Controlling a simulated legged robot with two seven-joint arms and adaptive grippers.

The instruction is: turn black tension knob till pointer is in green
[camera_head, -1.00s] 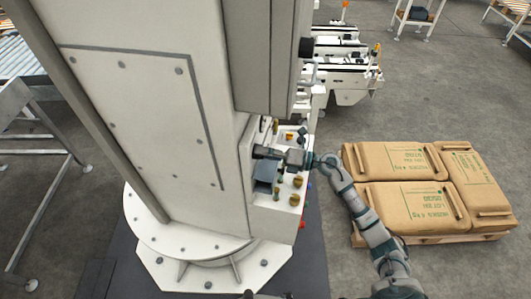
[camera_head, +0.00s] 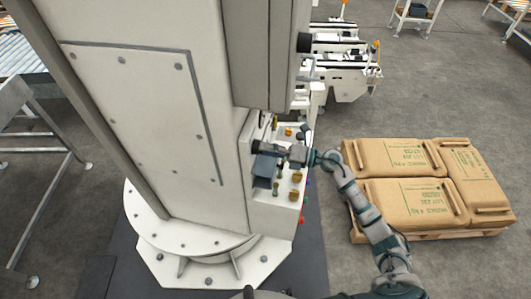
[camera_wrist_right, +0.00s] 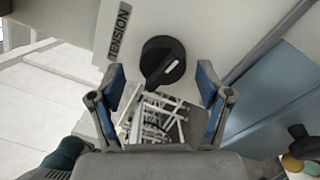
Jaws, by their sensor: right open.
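The black tension knob (camera_wrist_right: 162,60) with a white mark on its face sits on a light panel beside the TENSION label (camera_wrist_right: 119,30). In the head view, the dark knob (camera_head: 258,147) juts from the side of the column. My right gripper (camera_wrist_right: 160,70) is open and faces the knob, with one finger on each side in the wrist view and a clear gap between them. In the head view, my right gripper (camera_head: 284,151) is just right of the knob. I cannot make out a pointer or a green zone. My left gripper is not in view.
A blue-grey box (camera_head: 264,168) sits just below the knob. Yellow knobs (camera_head: 294,195) and other controls are on the panel beneath. The white column (camera_head: 150,120) fills the left. Brown sacks (camera_head: 405,203) on a pallet stand to the right.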

